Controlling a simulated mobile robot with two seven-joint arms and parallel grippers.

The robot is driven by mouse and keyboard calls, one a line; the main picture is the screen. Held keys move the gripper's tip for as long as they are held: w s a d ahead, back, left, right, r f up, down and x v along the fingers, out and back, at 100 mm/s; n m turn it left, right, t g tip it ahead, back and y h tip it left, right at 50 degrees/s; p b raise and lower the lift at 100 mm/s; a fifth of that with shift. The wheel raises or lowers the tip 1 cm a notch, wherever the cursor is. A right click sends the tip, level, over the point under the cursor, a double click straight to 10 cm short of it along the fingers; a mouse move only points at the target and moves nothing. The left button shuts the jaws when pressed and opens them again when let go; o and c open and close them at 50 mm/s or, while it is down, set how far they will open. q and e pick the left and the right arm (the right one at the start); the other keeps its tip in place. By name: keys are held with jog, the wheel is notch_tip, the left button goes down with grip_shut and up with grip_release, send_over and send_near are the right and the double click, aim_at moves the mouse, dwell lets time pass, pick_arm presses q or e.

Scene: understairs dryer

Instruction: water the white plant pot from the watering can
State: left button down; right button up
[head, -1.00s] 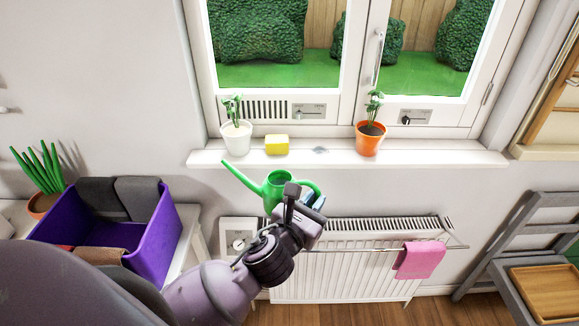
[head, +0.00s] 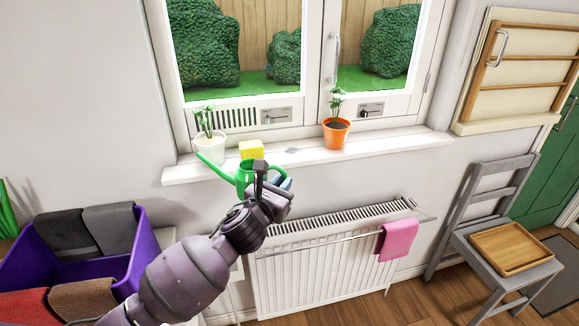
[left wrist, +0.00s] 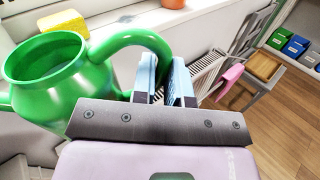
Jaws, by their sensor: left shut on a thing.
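The white plant pot (head: 209,149) holds a small green plant and stands at the left end of the windowsill. The green watering can (head: 243,174) is just in front of the sill, its long spout pointing left and overlapping the front of the white pot in the head view. My left gripper (head: 276,183) is shut on the can's handle, on its right side. In the left wrist view the can (left wrist: 62,85) shows its open top, and the blue fingers (left wrist: 162,78) are at the handle (left wrist: 135,38). Whether the spout touches the pot I cannot tell. My right gripper is not in view.
A yellow sponge (head: 251,149) sits beside the white pot, and an orange pot (head: 336,134) stands farther right on the windowsill (head: 400,141). A radiator (head: 320,260) with a pink cloth (head: 398,240) is below. A purple bin (head: 145,248) is at the left.

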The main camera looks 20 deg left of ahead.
pick_arm(q)
jog(key=w+r+n+b, duration=0.1)
jog(key=w+r, duration=0.3)
jog(key=w, duration=0.5)
jog(key=shift+w+h+b, duration=0.15)
jog(key=shift+h+b, duration=0.25)
jog(key=shift+b, duration=0.45)
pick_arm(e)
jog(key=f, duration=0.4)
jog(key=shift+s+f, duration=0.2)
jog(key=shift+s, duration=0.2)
pick_arm(q)
jog(key=shift+r, duration=0.1)
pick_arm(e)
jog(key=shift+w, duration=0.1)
